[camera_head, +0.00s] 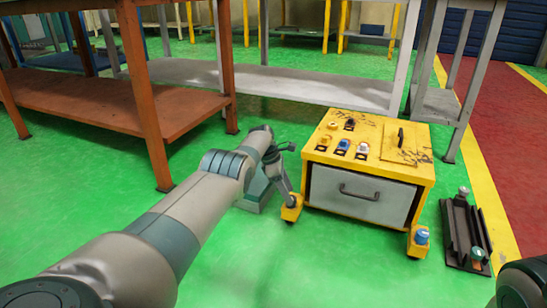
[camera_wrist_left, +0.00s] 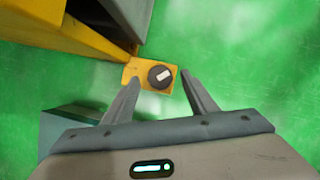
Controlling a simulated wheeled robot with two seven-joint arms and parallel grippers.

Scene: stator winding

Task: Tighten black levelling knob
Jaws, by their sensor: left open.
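The black levelling knob (camera_wrist_left: 160,76) has a light bar across its top. It sits on a small yellow corner bracket (camera_wrist_left: 133,72) at the foot of the yellow cart. My left gripper (camera_wrist_left: 161,82) is open, with one finger on each side of the knob in the left wrist view; I cannot tell whether either finger touches it. In the head view my left gripper (camera_head: 287,192) reaches down to the cart's front left bracket (camera_head: 290,213), and the fingers partly hide the knob there. My right gripper is not in view.
The yellow cart (camera_head: 425,166) has a grey drawer (camera_head: 330,190) and small parts on top. A blue knob (camera_head: 421,236) sits at its front right bracket. A dark rack (camera_head: 459,235) stands on the floor to the right. An orange table (camera_head: 105,105) stands left. Green floor in front is clear.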

